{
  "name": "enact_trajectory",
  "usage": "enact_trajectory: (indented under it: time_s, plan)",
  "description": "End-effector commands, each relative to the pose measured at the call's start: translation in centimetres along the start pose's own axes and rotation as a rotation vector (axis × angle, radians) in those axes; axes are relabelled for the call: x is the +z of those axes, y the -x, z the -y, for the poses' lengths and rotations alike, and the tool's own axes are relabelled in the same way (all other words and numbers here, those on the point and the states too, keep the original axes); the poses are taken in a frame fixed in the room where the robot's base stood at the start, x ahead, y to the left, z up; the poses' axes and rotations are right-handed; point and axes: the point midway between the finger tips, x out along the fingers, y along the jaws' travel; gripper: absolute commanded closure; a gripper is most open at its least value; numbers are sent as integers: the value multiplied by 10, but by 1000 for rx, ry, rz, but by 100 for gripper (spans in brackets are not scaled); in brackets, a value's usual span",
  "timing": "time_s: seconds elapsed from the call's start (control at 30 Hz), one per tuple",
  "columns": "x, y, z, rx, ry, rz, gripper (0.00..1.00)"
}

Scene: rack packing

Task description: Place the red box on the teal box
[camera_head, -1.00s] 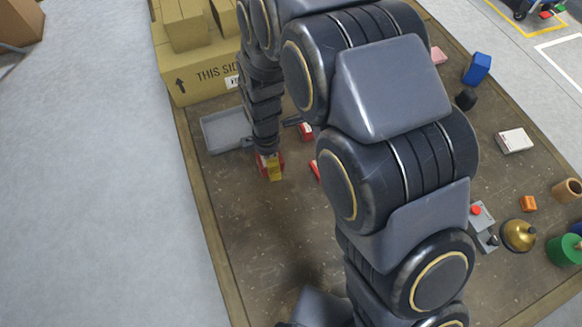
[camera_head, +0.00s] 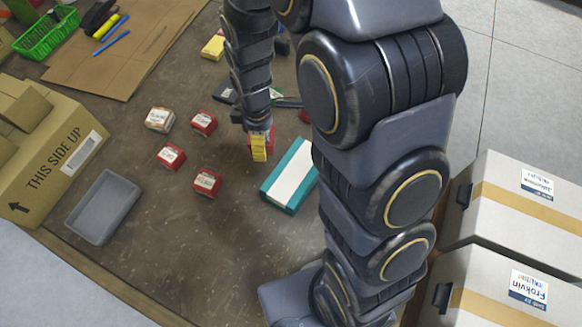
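My gripper (camera_head: 259,148) points down over the brown table, with a yellow part facing the camera. Red shows on either side of the yellow part, and it looks shut on a red box (camera_head: 271,140), most of which is hidden. The teal box (camera_head: 276,189) lies flat on the table just below and right of the gripper in the picture, with a broad white panel on top. Its top is bare, and its right end is close to my arm in the picture. I cannot tell the gripper's height above the table.
Several other red boxes (camera_head: 207,182) and a white-topped box (camera_head: 159,119) stand left of the gripper. A grey tray (camera_head: 78,219) and a cardboard box (camera_head: 38,205) are farther left. A yellow item (camera_head: 213,47) and dark items lie behind. Table below the teal box is clear.

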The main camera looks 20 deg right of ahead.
Motion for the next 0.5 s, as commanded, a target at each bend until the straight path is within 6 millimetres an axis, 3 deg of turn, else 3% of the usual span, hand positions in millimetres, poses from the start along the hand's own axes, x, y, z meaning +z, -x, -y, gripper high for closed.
enact_trajectory:
  time_s: [0.03, 0.2, 0.37, 0.5]
  plan:
    - [18, 3, -5, 3, -84, -1, 78]
    - [60, 7, -8, -1, -289, 1, 78]
    - [78, 8, -7, -2, -380, 1, 78]
    - [81, -3, -7, -3, -398, 1, 78]
